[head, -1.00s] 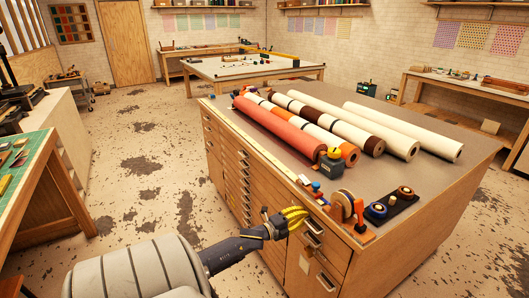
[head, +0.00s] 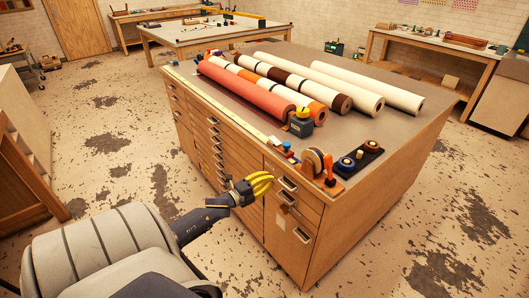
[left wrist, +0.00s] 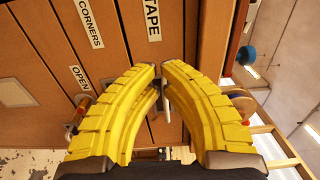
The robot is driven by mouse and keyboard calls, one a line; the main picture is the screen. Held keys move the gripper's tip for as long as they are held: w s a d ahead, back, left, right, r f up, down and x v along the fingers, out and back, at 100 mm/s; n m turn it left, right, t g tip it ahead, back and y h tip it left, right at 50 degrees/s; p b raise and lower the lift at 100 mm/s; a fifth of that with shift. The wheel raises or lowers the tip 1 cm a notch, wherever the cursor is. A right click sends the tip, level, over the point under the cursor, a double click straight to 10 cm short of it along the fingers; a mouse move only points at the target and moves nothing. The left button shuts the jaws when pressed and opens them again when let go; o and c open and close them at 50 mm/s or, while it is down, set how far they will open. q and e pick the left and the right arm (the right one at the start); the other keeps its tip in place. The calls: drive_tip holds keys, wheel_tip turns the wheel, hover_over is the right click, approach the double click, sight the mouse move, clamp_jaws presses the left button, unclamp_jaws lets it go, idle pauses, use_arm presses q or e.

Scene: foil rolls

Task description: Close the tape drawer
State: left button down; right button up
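The tape drawer (left wrist: 150,42), a wooden front with a "TAPE" label, shows in the left wrist view. In the head view I take it to be the top right drawer (head: 309,202) of the wooden cabinet, with a metal handle (head: 289,185). How far it stands out from the cabinet is hard to tell. My left gripper (head: 272,178) has yellow ribbed fingers, brought together with their tips (left wrist: 161,66) almost meeting in front of the drawer. A metal piece shows between the fingers; whether they touch or grip it is unclear. My right gripper is out of view.
The cabinet top (head: 400,120) carries long rolls, including a red one (head: 245,92), a tape dispenser (head: 314,162) and a black tray (head: 360,160) near the front edge. A "CORNERS" drawer (left wrist: 78,38) adjoins the tape drawer. Floor right of the cabinet is clear.

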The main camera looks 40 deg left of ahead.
use_arm(q)
drive_tip(key=s+a, duration=0.1)
drive_tip(key=s, duration=0.8)
drive_tip(key=shift+s, duration=0.25)
drive_tip(key=s+a+f+n+g+y, duration=0.2)
drive_tip(key=s+a+f+n, duration=0.15)
drive_tip(key=f, duration=0.55)
drive_tip(key=s+a+f+n+g+y, duration=0.2)
drive_tip(key=s+a+f+n+g, duration=0.15)
drive_tip(key=f, duration=0.55)
drive_tip(key=s+d+f+n+g, duration=0.25)
drive_tip(key=s+f, duration=0.25)
drive_tip(key=f, duration=0.4)
drive_tip(key=s+d+f+n+g, duration=0.1)
drive_tip(key=s+f+n, duration=0.2)
drive_tip(key=s+f, duration=0.45)
drive_tip(key=s+d+f+n+g, duration=0.3)
drive_tip(key=s+d+f+g, duration=0.2)
drive_tip(key=s+d+f, duration=1.05)
drive_tip(key=s+d+f+g+h, duration=0.1)
drive_tip(key=s+d+f, duration=0.2)
drive_tip(key=d, duration=0.4)
drive_tip(key=s+d+f+g+h, duration=0.1)
drive_tip(key=s+d+f, duration=0.2)
drive_tip(key=d, duration=0.5)
drive_tip(key=shift+s+d+f+g, duration=0.2)
drive_tip(key=shift+s+g, duration=0.1)
drive_tip(key=shift+s, duration=0.2)
